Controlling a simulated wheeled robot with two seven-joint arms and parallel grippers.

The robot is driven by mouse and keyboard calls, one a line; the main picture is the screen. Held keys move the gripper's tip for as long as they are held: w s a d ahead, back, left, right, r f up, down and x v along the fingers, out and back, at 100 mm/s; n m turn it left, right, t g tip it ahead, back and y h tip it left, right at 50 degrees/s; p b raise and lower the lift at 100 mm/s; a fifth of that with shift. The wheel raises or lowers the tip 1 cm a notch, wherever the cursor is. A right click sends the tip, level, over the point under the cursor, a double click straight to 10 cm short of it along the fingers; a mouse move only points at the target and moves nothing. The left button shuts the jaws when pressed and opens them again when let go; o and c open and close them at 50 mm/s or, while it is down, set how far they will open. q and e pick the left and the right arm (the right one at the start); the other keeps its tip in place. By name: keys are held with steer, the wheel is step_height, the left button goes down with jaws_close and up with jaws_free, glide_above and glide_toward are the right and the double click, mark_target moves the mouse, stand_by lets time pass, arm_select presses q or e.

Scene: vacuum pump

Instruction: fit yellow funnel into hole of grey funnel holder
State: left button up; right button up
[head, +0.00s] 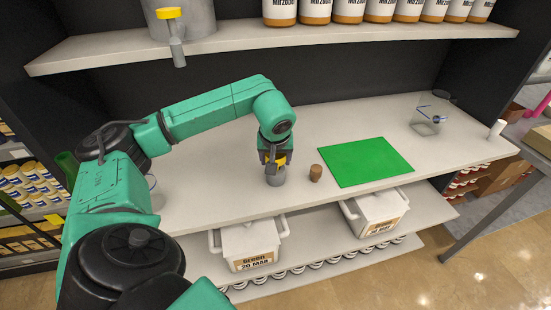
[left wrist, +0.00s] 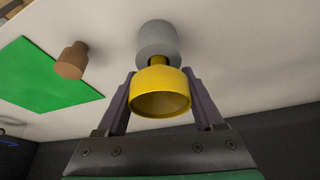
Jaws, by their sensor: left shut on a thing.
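The yellow funnel (left wrist: 160,92) is held between the fingers of my left gripper (left wrist: 160,98), with its wide open mouth facing the left wrist camera. My left gripper (head: 273,158) is shut on it, over the counter, and the yellow funnel also shows in the head view (head: 275,160). The grey funnel holder (head: 275,179) stands upright on the counter directly below the funnel. In the left wrist view the grey holder (left wrist: 158,40) is just beyond the funnel's narrow neck. The hole is hidden, and I cannot tell whether the neck is in it. My right gripper is not in view.
A brown cork-like piece (head: 316,173) stands right of the holder, beside a green mat (head: 366,161). A clear jar (head: 426,121) and a white cylinder (head: 496,130) stand farther right. The upper shelf (head: 120,50) overhangs the back. The counter between mat and jar is clear.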

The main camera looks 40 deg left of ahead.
arm_select(q)
steer(key=shift+f, duration=0.3)
steer(key=o, duration=1.5)
steer(key=b+v, duration=0.1)
steer(key=v, duration=0.8)
steer(key=shift+r+b, duration=0.15)
steer(key=shift+b, duration=0.2)
steer(key=p+v, duration=0.1)
steer(key=v, duration=0.4)
steer(key=shift+r, duration=0.2)
steer(key=shift+f, duration=0.1)
